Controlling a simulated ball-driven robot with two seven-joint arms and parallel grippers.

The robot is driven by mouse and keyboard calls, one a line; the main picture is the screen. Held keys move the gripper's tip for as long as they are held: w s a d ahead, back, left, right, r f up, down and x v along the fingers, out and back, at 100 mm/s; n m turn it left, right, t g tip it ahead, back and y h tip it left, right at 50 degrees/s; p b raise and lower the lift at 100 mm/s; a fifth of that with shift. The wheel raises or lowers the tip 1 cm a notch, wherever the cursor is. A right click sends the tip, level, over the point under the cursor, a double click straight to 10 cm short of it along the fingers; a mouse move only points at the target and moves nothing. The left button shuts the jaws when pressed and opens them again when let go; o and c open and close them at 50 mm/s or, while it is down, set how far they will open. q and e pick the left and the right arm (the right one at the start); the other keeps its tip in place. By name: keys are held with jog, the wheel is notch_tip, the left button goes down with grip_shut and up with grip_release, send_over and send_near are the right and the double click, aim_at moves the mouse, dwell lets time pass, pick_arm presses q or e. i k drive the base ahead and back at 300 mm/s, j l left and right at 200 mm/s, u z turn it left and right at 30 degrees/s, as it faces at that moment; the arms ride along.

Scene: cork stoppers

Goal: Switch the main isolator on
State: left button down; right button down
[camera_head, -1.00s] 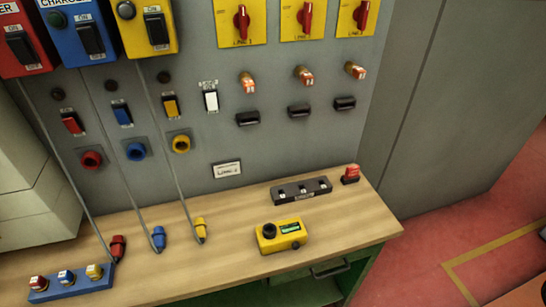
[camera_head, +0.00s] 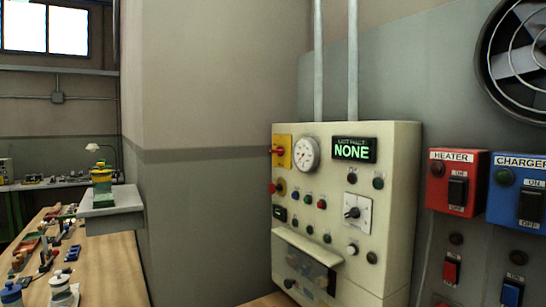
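A cream control cabinet (camera_head: 345,210) stands in the middle right of the head view. A red rotary handle on a yellow plate (camera_head: 285,151) sits at its upper left, seen at a steep angle. I cannot read a label there, so I cannot confirm that it is the main isolator, nor tell its position. Beside it are a round dial gauge (camera_head: 306,154) and a display (camera_head: 354,150) reading NONE in green. Neither gripper is in view.
A red HEATER switch box (camera_head: 457,183) and a blue CHARGER box (camera_head: 517,189) hang right of the cabinet, below a fan (camera_head: 518,48). A wooden bench (camera_head: 100,265) with many small items runs along the left. A wall corner juts out between bench and cabinet.

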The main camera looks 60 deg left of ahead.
aim_at(280, 151)
jog(key=u, duration=1.85)
jog(key=i+j, duration=0.45)
jog(key=i+j+z, duration=0.1)
jog(key=i+j, duration=0.35)
jog(key=j, duration=0.2)
jog(key=i+j, duration=0.4)
jog(key=j, duration=0.2)
jog(key=i+j, duration=0.45)
jog(key=j+z, duration=0.05)
jog(key=j, duration=0.05)
